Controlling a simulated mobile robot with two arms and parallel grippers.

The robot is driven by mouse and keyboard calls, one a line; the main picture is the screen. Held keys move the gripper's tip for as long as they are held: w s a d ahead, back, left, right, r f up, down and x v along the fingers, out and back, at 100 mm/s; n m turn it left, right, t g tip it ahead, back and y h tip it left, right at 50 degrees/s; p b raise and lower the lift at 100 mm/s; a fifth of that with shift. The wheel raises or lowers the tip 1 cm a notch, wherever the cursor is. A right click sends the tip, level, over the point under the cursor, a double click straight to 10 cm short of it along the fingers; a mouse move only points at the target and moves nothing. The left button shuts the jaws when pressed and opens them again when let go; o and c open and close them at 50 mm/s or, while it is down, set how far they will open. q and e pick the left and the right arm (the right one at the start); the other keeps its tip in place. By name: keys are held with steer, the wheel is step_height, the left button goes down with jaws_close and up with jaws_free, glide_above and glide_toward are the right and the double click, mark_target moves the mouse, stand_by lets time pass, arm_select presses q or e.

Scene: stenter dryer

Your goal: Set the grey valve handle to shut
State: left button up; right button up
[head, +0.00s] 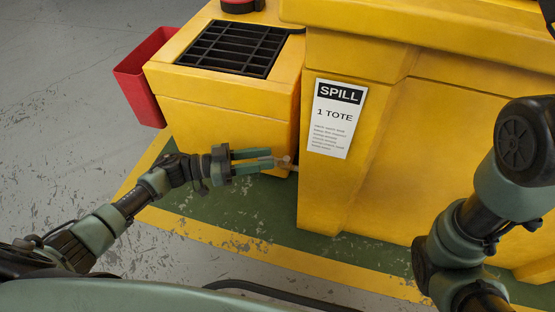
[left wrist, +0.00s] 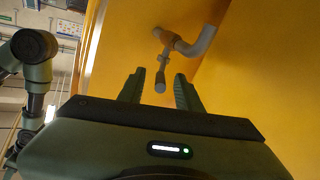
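The grey valve handle (left wrist: 160,80) is a thin lever with a thicker end, seen in the left wrist view. It points from the valve body (left wrist: 165,38) down toward my gripper. My left gripper (left wrist: 158,82) is open, with the handle's end between its two green fingers and a gap visible on each side. In the head view my left gripper (head: 273,158) reaches right, with its fingertips close to the small valve (head: 284,162) beside the yellow machine. The valve is small and partly hidden there. My right arm shows at the right; its gripper is out of view.
A grey bent pipe (left wrist: 200,42) runs from the valve along the yellow wall (left wrist: 260,90). The yellow machine (head: 420,150) bears a SPILL label (head: 336,118). A red bin (head: 146,78) hangs at the left of a yellow box with a black grate (head: 232,48). Floor at left is clear.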

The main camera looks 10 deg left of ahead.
mark_target(272, 158)
arm_select(q)
steer(key=b+x, duration=0.1)
steer(key=x, duration=0.2)
steer(key=shift+w+d+f, duration=0.1)
steer(key=shift+d+f, duration=0.05)
steer(key=shift+d, duration=0.2)
steer(key=shift+w+d, duration=0.15)
steer(key=shift+d, duration=0.1)
jaws_close()
stand_by(0.9)
